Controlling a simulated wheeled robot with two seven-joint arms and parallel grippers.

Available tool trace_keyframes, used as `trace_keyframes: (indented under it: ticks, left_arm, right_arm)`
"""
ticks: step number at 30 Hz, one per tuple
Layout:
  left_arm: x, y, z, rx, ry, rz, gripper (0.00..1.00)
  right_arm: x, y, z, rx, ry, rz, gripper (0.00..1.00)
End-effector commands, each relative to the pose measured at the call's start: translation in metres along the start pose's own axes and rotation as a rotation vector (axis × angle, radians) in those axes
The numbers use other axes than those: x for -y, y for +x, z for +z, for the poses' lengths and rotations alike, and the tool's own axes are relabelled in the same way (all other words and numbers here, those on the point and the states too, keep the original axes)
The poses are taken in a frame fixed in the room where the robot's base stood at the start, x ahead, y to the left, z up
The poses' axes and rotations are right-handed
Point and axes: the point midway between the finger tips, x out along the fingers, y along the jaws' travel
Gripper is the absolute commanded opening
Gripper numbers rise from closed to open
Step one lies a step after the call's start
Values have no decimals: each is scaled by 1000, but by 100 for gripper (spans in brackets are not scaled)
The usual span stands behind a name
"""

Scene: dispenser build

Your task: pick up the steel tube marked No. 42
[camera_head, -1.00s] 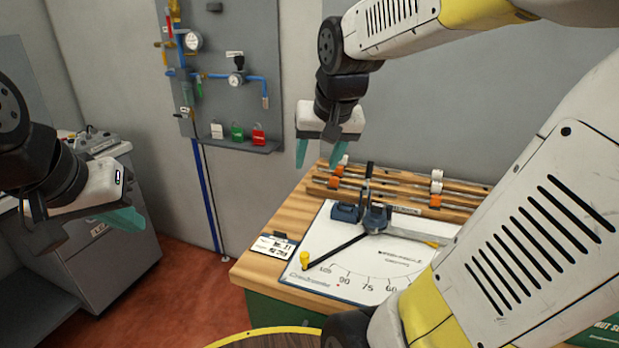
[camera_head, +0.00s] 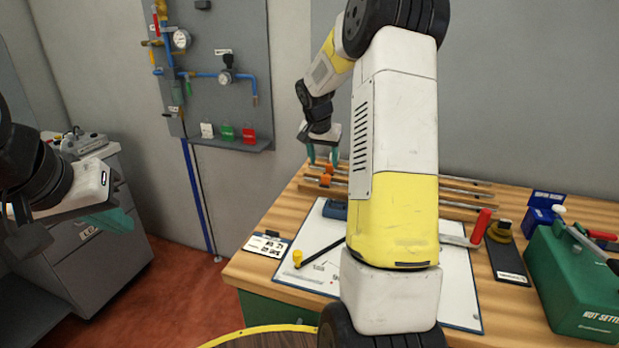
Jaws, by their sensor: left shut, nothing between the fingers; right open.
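Several steel tubes (camera_head: 468,181) lie lengthwise in a wooden rack (camera_head: 455,212) at the back of the bench. Orange collars (camera_head: 325,181) show near their left ends. My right arm hides their middle parts, and no number can be read on them, so I cannot tell which is No. 42. My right gripper (camera_head: 323,154) is open and points down by the tubes' left ends; I cannot tell whether it touches one. My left gripper (camera_head: 108,218) is shut and empty at the far left, away from the bench.
A white angle sheet (camera_head: 455,290) with a bending tool lies on the bench (camera_head: 262,222), largely behind my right arm. A card (camera_head: 267,244) lies at the front left. A red-handled tool (camera_head: 481,226) and a green case (camera_head: 575,280) stand at right. A valve panel (camera_head: 236,30) hangs behind.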

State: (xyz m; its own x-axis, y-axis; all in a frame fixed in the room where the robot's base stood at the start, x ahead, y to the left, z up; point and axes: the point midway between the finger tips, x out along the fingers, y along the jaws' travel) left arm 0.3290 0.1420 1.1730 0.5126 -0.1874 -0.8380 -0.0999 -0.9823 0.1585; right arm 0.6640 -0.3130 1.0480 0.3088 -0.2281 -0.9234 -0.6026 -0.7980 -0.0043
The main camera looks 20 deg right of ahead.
Motion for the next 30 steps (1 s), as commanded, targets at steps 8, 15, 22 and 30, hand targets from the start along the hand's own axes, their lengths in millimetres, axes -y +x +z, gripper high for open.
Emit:
trace_keyframes:
  ticks: [8, 15, 22, 30]
  left_arm:
    - [0, 0, 0, 0, 0, 0, 0]
    - [0, 0, 0, 0, 0, 0, 0]
    - [0, 0, 0, 0, 0, 0, 0]
    - [0, 0, 0, 0, 0, 0, 0]
  right_arm:
    - [0, 31, 0, 3, 1, 2, 53]
    - [0, 66, -2, 4, 1, 2, 53]
    - [1, 77, -3, 1, 0, -1, 53]
    - [0, 76, -3, 1, 0, 0, 25]
